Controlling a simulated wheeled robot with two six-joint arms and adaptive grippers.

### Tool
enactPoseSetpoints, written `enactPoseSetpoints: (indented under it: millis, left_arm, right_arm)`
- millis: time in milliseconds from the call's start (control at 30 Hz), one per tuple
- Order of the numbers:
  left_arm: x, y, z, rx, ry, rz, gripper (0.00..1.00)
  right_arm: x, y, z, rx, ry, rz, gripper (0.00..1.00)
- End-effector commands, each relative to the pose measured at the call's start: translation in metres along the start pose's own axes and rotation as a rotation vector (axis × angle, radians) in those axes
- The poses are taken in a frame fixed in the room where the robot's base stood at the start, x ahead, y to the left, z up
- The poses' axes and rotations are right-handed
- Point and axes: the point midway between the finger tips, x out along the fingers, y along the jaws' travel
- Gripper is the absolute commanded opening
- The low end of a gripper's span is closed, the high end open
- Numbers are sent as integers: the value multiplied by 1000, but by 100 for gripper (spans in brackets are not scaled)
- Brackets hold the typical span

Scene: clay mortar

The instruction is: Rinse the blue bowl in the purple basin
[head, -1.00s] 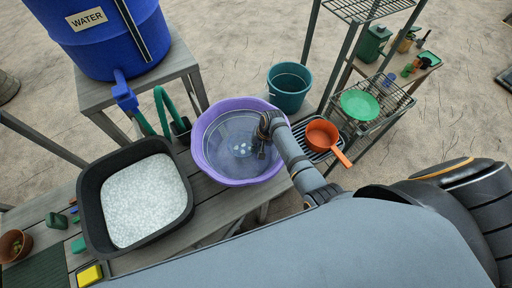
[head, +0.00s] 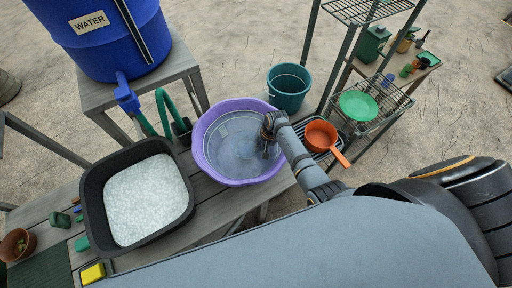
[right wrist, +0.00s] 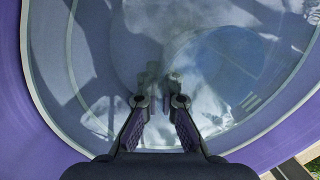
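The purple basin (head: 199,152) stands on the wooden bench with water in it; its rim also shows in the right wrist view (right wrist: 36,110). A faint bluish round shape (right wrist: 225,65), apparently the blue bowl, lies under the water just beyond and right of my fingertips. My right gripper (right wrist: 161,80) reaches down into the basin at its right side in the head view (head: 268,150). My left gripper is out of view.
A black tray of white granules (head: 88,205) stands left of the basin. A blue water barrel (head: 100,50) with a tap is behind. A teal bucket (head: 288,104), an orange pan (head: 320,134) and a rack with a green plate (head: 358,105) are to the right.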

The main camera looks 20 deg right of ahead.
Motion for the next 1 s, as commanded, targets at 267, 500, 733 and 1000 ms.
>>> enactPoseSetpoints:
  millis: [267,500,733,1000]
  left_arm:
    - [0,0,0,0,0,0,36]
    - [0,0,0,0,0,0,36]
    - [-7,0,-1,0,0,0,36]
    - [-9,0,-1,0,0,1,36]
  right_arm:
    - [5,-17,5,0,-1,-3,0]
    - [6,-25,7,0,0,0,0]
    - [2,-10,3,0,0,2,0]
    - [0,-1,0,0,0,-1,0]
